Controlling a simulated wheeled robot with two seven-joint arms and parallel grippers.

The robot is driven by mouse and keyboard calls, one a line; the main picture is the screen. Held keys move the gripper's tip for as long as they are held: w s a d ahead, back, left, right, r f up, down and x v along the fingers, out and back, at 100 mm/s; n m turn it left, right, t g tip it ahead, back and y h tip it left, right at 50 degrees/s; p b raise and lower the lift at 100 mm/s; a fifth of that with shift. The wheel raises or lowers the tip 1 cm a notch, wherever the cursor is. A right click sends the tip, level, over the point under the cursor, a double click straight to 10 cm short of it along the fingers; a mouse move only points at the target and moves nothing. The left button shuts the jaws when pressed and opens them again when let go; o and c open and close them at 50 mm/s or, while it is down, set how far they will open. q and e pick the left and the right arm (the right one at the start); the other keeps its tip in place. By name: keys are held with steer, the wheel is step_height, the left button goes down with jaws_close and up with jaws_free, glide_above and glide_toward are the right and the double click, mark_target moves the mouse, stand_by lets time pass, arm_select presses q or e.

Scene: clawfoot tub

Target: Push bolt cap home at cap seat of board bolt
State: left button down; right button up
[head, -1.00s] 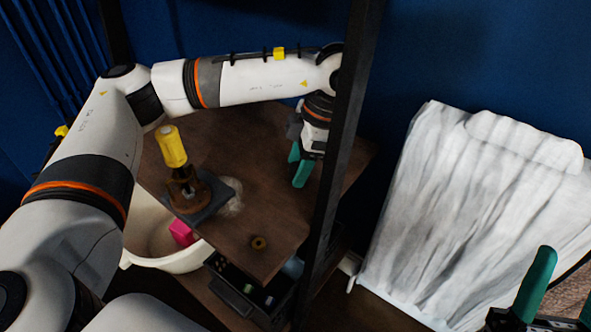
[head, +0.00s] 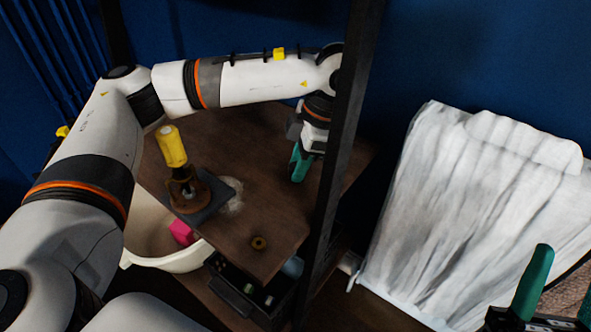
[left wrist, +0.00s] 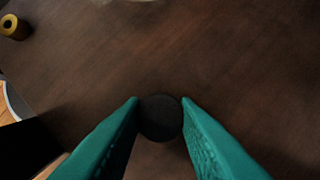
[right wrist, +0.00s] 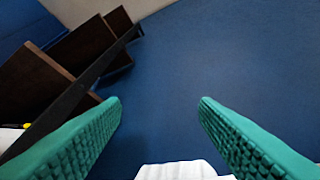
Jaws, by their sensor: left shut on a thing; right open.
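My left gripper (head: 298,172) points down over the far right part of the brown wooden board (head: 275,200), beside a black upright post. In the left wrist view its green fingers are shut on a dark round piece (left wrist: 160,118), which looks like the bolt cap. The cap is hidden in the head view. I cannot make out the cap seat or the board bolt under it, nor whether the cap touches the board. My right gripper (right wrist: 160,110) is open and empty, off at the lower right of the head view, away from the board.
A yellow-handled tool (head: 173,150) stands on a dark plate on the board. A black post (head: 345,160) rises close to the left gripper. A white tub (head: 165,258) and a black tray (head: 245,290) sit below.

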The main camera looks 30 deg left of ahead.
arm_select(q)
steer(key=shift+r+p, duration=0.3)
steer(key=shift+r, duration=0.15)
arm_select(e)
steer(key=shift+w+a+f+g+h, duration=0.15)
steer(key=shift+w+f+g, duration=0.1)
steer(key=shift+w+g, duration=0.15)
steer(key=shift+w+f+g+h, duration=0.15)
steer(key=shift+w+f+g, duration=0.15)
steer(key=shift+w, duration=0.15)
stand_by(0.4)
arm_select(q)
steer(key=shift+r+p, duration=0.6)
steer(key=shift+r, duration=0.15)
steer(key=shift+r+p, duration=0.35)
steer(key=shift+r, duration=0.1)
steer(key=shift+r+p, duration=0.35)
steer(key=shift+r, duration=0.1)
arm_select(e)
steer(key=w+f+g+h, duration=0.2)
steer(key=w+f+g, duration=0.3)
steer(key=f+g, duration=0.1)
steer(key=shift+f+g+h, duration=0.3)
steer(key=shift+f+g, duration=0.1)
steer(key=shift+f, duration=0.5)
